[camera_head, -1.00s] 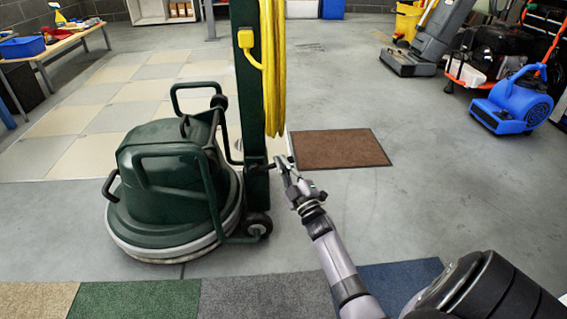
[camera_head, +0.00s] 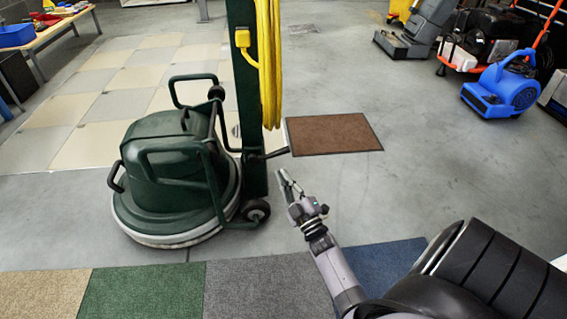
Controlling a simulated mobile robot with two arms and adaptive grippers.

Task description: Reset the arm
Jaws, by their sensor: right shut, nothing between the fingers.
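My right arm comes in from the lower right. Its right gripper (camera_head: 283,180) is shut and empty, over the grey floor just right of the green post of a floor machine (camera_head: 170,180). A short dark pedal-like bar (camera_head: 272,154) juts from the post's lower part, a little above the fingertips in the picture, and the gripper looks apart from it. My left gripper is not in view.
A brown mat (camera_head: 335,134) lies behind the gripper. Carpet squares in tan, green (camera_head: 140,292), grey and blue lie in front. A blue blower (camera_head: 503,88) and other machines stand at the right. A bench (camera_head: 52,32) stands at the far left. Open floor lies right of the arm.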

